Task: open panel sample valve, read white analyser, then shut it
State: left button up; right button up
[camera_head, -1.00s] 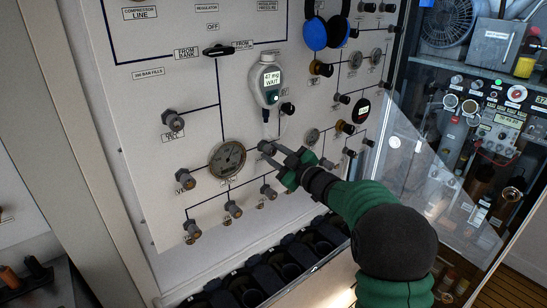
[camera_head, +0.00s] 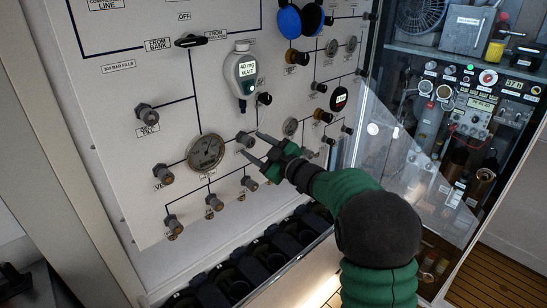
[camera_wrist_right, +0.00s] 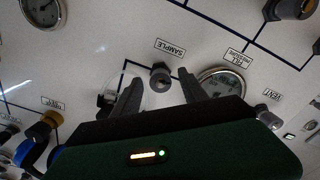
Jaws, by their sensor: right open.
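The sample valve is a small grey knob (camera_head: 246,139) on the white panel, right of the large gauge. In the right wrist view the knob (camera_wrist_right: 160,80) sits below its SAMPLE label (camera_wrist_right: 170,48), between my two fingertips. My right gripper (camera_head: 253,145) is open, with its fingers apart at the knob; whether they touch it I cannot tell. The white analyser (camera_head: 241,73) is mounted on the panel above the valve. Its green-lit display appears to read 40 mg WAIT. My left gripper is not in view.
A round gauge (camera_head: 205,153) lies left of the valve, and several similar knobs sit below it. Blue ear defenders (camera_head: 301,20) hang at the top. A row of black holders (camera_head: 240,270) runs under the panel. A clear sheet (camera_head: 400,150) and an equipment cabinet are at right.

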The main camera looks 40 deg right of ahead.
jog(key=s+d+b, duration=0.1)
jog(key=s, duration=1.4)
jog(key=shift+s+d, duration=0.15)
dwell(6.3)
